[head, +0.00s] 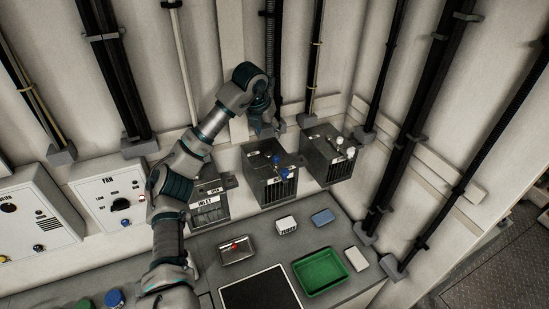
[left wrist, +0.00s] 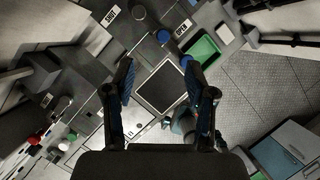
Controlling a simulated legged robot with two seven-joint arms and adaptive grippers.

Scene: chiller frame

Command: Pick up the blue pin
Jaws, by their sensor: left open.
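My right gripper is not in view.
A box with white pins (head: 329,160) stands to the right, and an INLET box (head: 208,211) to the left. On the bench below are a green tray (head: 319,271), a metal tray with a red thing (head: 236,250) and a black panel (head: 262,291). Pipes run up the wall behind.

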